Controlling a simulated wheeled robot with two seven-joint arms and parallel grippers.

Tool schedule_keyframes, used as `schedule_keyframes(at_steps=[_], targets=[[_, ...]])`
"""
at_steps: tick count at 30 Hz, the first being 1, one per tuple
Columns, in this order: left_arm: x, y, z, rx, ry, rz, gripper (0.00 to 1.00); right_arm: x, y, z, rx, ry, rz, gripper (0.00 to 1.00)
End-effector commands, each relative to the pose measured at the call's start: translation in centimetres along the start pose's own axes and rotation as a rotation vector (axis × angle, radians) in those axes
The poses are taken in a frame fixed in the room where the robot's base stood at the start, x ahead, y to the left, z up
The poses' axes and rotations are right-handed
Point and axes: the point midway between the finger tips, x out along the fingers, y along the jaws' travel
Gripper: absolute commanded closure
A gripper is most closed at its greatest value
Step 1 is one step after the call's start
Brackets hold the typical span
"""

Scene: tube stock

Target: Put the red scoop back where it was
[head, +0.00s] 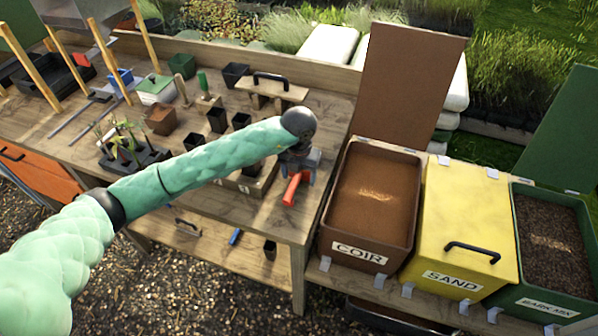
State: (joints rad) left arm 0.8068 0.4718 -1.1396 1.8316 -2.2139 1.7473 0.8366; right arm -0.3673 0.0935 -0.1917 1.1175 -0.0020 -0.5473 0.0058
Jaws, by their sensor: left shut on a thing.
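The red scoop (291,189) is in my left gripper (302,172), at the right end of the wooden bench. Only its red part shows, tilted and pointing down toward the front of the bench; the rest is hidden by the gripper. I cannot tell whether the scoop touches the bench top. My left arm comes in from the lower left and crosses over the bench. My right gripper is not in view.
Right of the bench stand the open COIR bin (336,225), the shut yellow SAND bin (462,215) with a black handle, and the open green BARK MIX bin (524,283). Several black pots, a seedling tray (150,160) and a handled wooden tamper (272,90) are on the bench.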

Motion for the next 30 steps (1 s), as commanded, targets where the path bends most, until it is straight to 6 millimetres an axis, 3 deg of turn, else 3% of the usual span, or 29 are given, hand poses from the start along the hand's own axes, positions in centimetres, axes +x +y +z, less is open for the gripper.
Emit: schedule_keyframes(at_steps=[30], targets=[[1.0,0.0,0.0,0.0,-0.001,0.0,0.59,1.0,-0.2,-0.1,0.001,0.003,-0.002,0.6]])
